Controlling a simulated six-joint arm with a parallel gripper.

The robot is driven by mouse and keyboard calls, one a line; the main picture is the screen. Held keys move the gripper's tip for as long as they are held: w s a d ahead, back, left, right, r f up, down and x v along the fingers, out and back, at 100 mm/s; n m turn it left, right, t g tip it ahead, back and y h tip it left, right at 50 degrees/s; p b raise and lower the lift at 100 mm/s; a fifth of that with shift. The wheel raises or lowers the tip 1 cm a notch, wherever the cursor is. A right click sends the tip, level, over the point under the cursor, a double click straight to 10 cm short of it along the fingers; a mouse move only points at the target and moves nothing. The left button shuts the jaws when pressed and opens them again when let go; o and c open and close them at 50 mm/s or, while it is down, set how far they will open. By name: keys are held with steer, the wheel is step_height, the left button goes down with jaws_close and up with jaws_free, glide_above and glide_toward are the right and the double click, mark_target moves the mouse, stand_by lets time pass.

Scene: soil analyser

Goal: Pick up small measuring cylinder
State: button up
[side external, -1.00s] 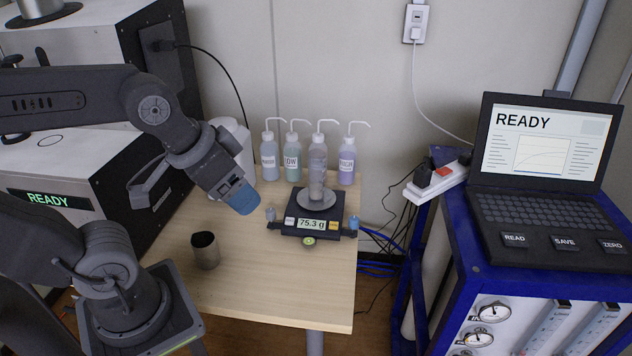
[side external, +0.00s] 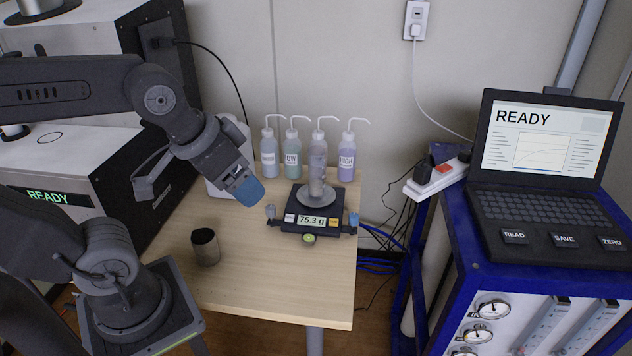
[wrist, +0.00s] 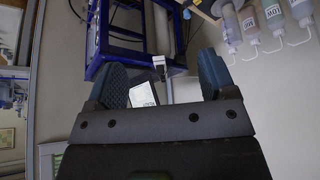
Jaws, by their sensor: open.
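A small clear measuring cylinder (side external: 316,184) stands upright on the round pan of the balance (side external: 318,212), whose display reads 75.3 g. In the side view my gripper (side external: 250,192) is in the air to the left of the cylinder, apart from it and pointing down and right. In the wrist view my gripper (wrist: 162,80) shows its two blue fingers spread wide with nothing held between them. I cannot make out the cylinder in the wrist view.
Several wash bottles (side external: 292,152) stand behind the balance by the wall. A dark-topped cup (side external: 205,247) is at the front left of the wooden table (side external: 285,285). A blue cart with a laptop (side external: 540,180) stands to the right. The table's front is clear.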

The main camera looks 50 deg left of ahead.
steer(key=w+a+r+n+g+y, duration=0.1)
steer(key=w+a+r+n, duration=0.2)
steer(key=w, duration=0.5)
steer(key=n+g+y, duration=0.2)
steer(key=n+g, duration=0.1)
steer(key=n, duration=0.7)
glide_above(316, 156)
step_height(316, 156, down, 10)
steer(key=r, duration=0.1)
steer(key=shift+d+f+x, duration=0.1)
steer(key=shift+d+x, duration=0.15)
steer(key=shift+x, duration=2.15)
steer(key=shift+d+f+x, duration=0.1)
steer(key=shift+d+x, duration=0.15)
steer(key=shift+x, duration=2.15)
steer(key=shift+d+f+x, duration=0.1)
steer(key=shift+d+x, duration=0.15)
steer(key=shift+x, duration=2.15)
steer(key=shift+s+r, duration=0.1)
steer(key=shift+s, duration=0.1)
steer(key=shift+c, duration=0.4)
